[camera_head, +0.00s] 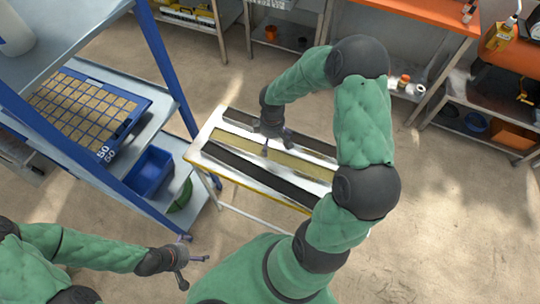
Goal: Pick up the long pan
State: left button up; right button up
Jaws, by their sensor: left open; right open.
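A narrow white table (203,139) with a yellow front edge stands in the middle. Long strips lie side by side along it: a dark one (236,117) at the back, a tan one (238,138) in the middle and a black one (255,174) at the front. I cannot tell which of them the task calls the long pan. My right gripper (275,146) is open and points down over the tan strip, its fingers close to it; contact cannot be told. My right arm hides the table's right end. My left gripper (194,266) is open and empty, below left of the table.
A blue-framed shelf (160,62) at left holds a blue seed tray (131,118) and a blue bin (151,171). An orange-topped bench (420,13) stands at the back right. Bare floor lies right of the table.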

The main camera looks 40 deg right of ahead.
aim_at(271, 153)
jog(key=f, duration=0.1)
jog(key=f+b, duration=0.1)
jog(key=f, duration=0.1)
jog(key=f+b, duration=0.1)
jog(key=f, duration=0.1)
jog(key=shift+s+a+f, duration=0.1)
jog(key=shift+a, duration=0.15)
jog(key=c, duration=1)
